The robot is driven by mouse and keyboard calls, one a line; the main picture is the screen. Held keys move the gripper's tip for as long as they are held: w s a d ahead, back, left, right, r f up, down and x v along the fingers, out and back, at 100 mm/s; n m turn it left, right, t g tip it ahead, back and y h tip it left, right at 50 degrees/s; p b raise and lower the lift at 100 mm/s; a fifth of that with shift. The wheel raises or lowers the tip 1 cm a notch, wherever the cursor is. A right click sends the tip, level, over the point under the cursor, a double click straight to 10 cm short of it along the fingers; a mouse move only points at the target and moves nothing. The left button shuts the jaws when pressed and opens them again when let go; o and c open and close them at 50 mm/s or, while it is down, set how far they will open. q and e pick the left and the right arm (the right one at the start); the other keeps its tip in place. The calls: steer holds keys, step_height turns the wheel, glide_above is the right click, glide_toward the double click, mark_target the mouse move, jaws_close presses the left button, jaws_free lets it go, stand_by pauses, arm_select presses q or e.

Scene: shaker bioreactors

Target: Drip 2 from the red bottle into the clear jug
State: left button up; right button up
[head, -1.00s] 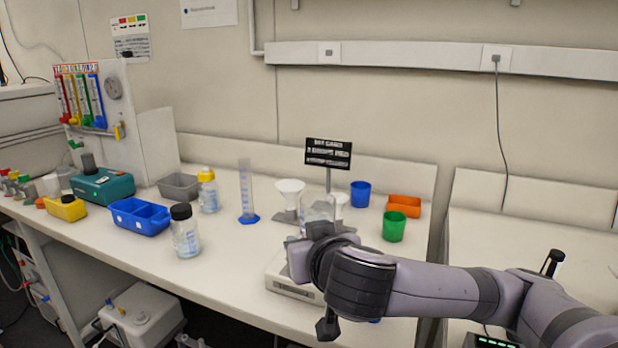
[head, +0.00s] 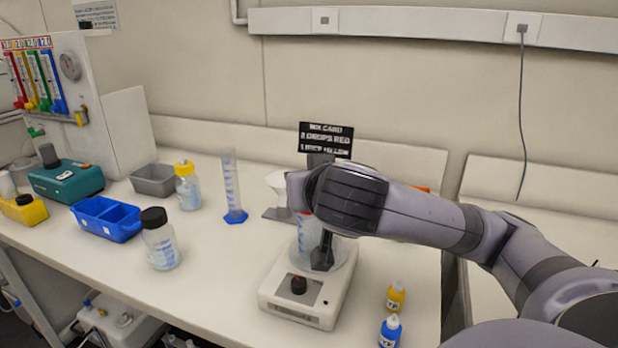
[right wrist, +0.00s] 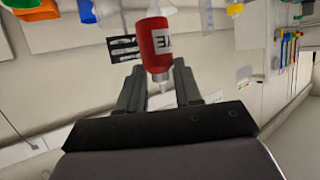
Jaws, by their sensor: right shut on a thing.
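The clear jug (head: 310,234), with blue markings, stands on the white stirrer-like device (head: 289,311). My right arm partly covers the jug. My right gripper (right wrist: 158,72) is shut on the red bottle (right wrist: 156,40), which has a white label and a pale nozzle. The nozzle points down in the right wrist picture, where the room appears upside down. In the head view, a bit of red (head: 305,213) shows at the jug's top, under my right wrist; most of the bottle is hidden there. My left gripper is not in view.
Yellow (head: 396,297) and blue (head: 389,332) dropper bottles stand right of the device. A black-capped bottle (head: 160,245), a measuring cylinder (head: 232,190) and a blue tray (head: 107,219) stand left. A black mix card (head: 326,139) stands behind. The bench front between bottle and device is clear.

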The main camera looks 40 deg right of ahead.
steer(key=shift+f+g+b, duration=0.5)
steer(key=shift+f+b, duration=0.55)
steer(key=shift+f, duration=1.05)
steer(key=w+d+r+m+g+y+p, duration=0.2)
steer(key=d+m+g+y, duration=0.3)
steer(key=y, duration=1)
steer(key=r+g, duration=0.1)
steer(key=g, duration=0.2)
steer(key=shift+w+m, duration=0.25)
steer(key=shift+m, duration=0.15)
